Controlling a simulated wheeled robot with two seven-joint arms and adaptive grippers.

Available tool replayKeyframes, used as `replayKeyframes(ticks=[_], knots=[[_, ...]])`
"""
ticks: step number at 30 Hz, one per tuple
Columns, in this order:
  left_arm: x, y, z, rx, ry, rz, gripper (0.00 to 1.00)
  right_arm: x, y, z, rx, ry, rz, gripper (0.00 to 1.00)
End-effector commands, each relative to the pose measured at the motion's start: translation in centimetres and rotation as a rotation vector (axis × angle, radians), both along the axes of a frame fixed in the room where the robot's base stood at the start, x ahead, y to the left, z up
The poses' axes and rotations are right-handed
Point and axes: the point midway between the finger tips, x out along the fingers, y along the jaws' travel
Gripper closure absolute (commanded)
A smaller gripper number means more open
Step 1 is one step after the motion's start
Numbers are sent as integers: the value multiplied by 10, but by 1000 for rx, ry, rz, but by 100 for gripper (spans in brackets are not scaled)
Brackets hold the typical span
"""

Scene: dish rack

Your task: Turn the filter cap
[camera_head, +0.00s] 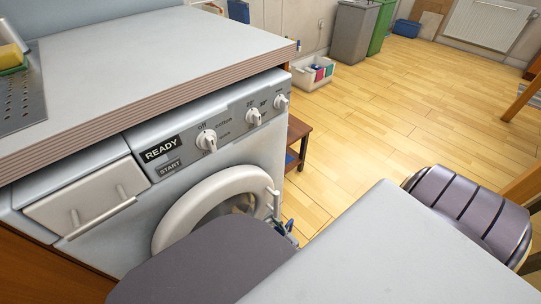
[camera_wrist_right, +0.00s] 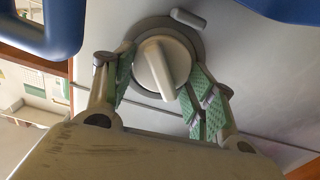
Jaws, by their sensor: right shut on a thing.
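The filter cap (camera_wrist_right: 157,66) is a pale round knob with a raised bar across it, set in a grey ring on a light panel in the right wrist view. My right gripper (camera_wrist_right: 162,75) has its green-padded fingers on either side of the cap and is shut on it. The cap is hidden in the head view. There the white washing machine (camera_head: 245,165) shows its dials, READY label and round door (camera_head: 175,220). My grey arm covers part of its lower front. My left gripper is not in view.
A pale countertop (camera_head: 130,60) lies over the machine. A small wooden stool (camera_head: 297,135) stands just right of it. A white table corner (camera_head: 390,250) and a dark padded seat (camera_head: 470,210) are at front right. Wooden floor (camera_head: 400,110) is open beyond.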

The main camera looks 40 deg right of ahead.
Motion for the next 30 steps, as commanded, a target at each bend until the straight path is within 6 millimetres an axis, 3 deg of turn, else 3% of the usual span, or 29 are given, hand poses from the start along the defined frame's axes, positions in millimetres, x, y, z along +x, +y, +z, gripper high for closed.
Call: replayKeyframes(ticks=[17,18,22,30], knots=[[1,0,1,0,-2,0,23,-1,-1,0,89,8,0,68],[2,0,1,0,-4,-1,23,-1,-1,0,89,8,0,41],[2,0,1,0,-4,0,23,-1,-1,0,88,8,0,24],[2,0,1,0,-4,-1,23,-1,-1,0,88,8,0,22]])
